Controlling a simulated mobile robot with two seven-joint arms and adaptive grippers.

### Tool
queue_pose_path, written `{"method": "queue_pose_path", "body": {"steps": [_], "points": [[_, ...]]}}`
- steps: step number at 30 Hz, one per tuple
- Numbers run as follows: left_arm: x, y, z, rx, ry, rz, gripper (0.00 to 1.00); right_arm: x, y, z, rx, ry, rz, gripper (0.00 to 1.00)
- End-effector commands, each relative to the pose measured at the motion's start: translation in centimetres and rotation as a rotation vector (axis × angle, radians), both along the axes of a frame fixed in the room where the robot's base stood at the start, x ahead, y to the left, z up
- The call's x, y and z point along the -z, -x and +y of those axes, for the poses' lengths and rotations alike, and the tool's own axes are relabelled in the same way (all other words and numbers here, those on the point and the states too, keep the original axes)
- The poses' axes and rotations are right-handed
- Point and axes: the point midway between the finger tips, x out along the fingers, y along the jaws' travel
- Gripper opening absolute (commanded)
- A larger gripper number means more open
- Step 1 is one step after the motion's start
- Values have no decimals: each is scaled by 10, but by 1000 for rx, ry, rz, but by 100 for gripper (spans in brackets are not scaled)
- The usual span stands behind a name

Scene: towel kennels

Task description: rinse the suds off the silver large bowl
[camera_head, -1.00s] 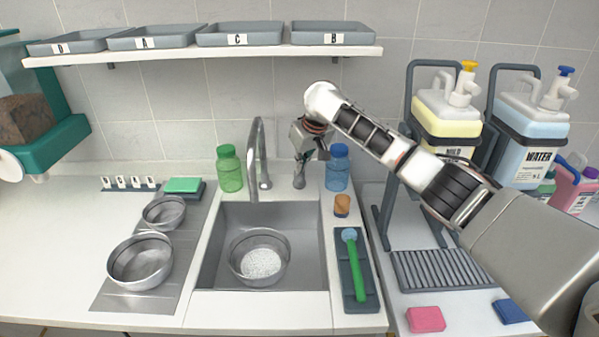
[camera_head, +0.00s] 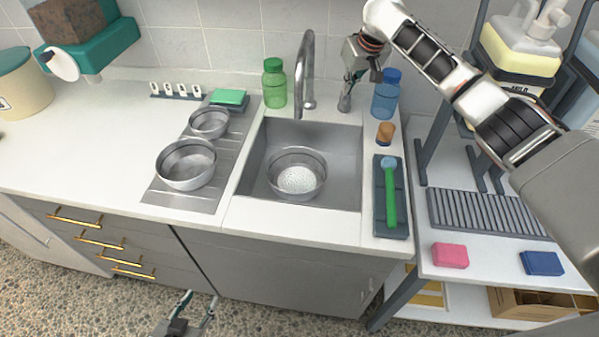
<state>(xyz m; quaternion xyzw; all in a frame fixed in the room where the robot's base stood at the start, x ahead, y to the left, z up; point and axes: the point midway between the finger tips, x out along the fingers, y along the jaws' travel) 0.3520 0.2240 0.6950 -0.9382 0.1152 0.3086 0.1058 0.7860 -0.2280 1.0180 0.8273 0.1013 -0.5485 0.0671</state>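A silver bowl (camera_head: 296,188) sits upright in the grey sink basin (camera_head: 345,150), with white suds covering its inside bottom. The curved faucet (camera_head: 306,65) rises behind the basin; no water stream shows. My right gripper (camera_head: 349,88) is behind the sink, right of the faucet, pointing down at a small grey faucet handle (camera_head: 344,104). It is at or just above the handle; its fingers are too small to tell whether they are shut. My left gripper (camera_head: 199,302) is low in front of the cabinets, fingers apart, empty.
Two more silver bowls stand on the metal drainboard (camera_head: 205,203) left of the sink. Green (camera_head: 274,88) and blue (camera_head: 385,98) bottles flank the faucet. A green-handled brush (camera_head: 390,195) lies in a tray at the right. The left counter is largely clear.

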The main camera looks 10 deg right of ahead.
Motion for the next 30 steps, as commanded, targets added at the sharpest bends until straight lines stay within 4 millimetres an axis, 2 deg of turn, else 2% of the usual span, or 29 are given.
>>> {"method": "queue_pose_path", "body": {"steps": [30], "points": [[0,0,0,1,0,1,40,34,0,0,0,0,2,0]]}}
